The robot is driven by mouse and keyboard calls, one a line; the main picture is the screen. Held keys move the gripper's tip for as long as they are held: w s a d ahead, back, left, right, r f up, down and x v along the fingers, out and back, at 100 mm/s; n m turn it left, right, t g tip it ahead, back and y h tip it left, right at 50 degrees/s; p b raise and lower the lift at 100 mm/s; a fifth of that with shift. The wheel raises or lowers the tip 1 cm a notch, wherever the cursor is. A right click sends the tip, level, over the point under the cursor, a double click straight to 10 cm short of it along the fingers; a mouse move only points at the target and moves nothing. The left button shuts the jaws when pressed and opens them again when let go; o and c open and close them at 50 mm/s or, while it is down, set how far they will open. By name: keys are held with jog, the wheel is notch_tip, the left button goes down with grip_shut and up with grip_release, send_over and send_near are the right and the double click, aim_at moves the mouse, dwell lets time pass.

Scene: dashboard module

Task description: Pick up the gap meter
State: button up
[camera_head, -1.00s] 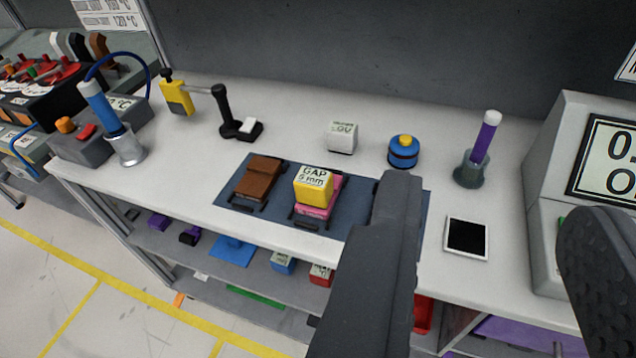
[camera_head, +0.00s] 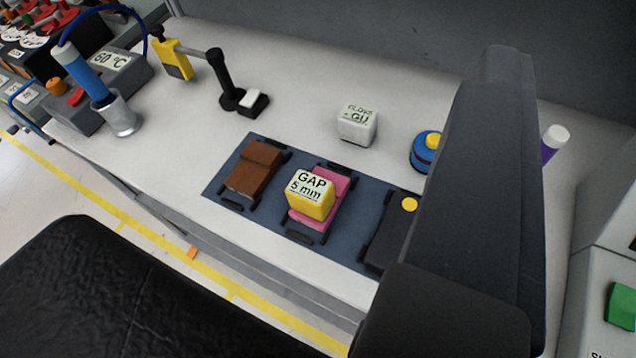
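The gap meter (camera_head: 311,195) is a small yellow block with a white top marked "GAP 5 mm". It sits on a pink cart-like piece (camera_head: 336,183) in the middle of a dark blue mat (camera_head: 222,181) on the white bench.
A brown cart (camera_head: 253,171) and a black piece with a yellow knob (camera_head: 409,205) flank the pink one. A white labelled cube (camera_head: 357,125) and blue-yellow round item (camera_head: 424,152) stand behind. A black stand (camera_head: 231,96) and blue-handled tool (camera_head: 84,76) are left.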

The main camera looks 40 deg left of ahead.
jog(key=o, duration=0.6)
jog(key=shift+w, duration=0.2)
jog(key=n+g+p, duration=1.5)
jog(key=n+p, duration=0.3)
jog(key=p, duration=1.1)
send_over(309, 186)
notch_tip(309, 186, down, 18)
jog(key=f, duration=0.7)
jog(key=shift+w+d+f, duration=0.1)
jog(key=shift+d+f, duration=0.15)
jog(key=shift+f, duration=0.1)
jog(key=shift+a+f, duration=0.15)
jog(key=shift+f, duration=1.25)
jog(key=shift+a+f, duration=0.15)
jog(key=shift+f, duration=1.25)
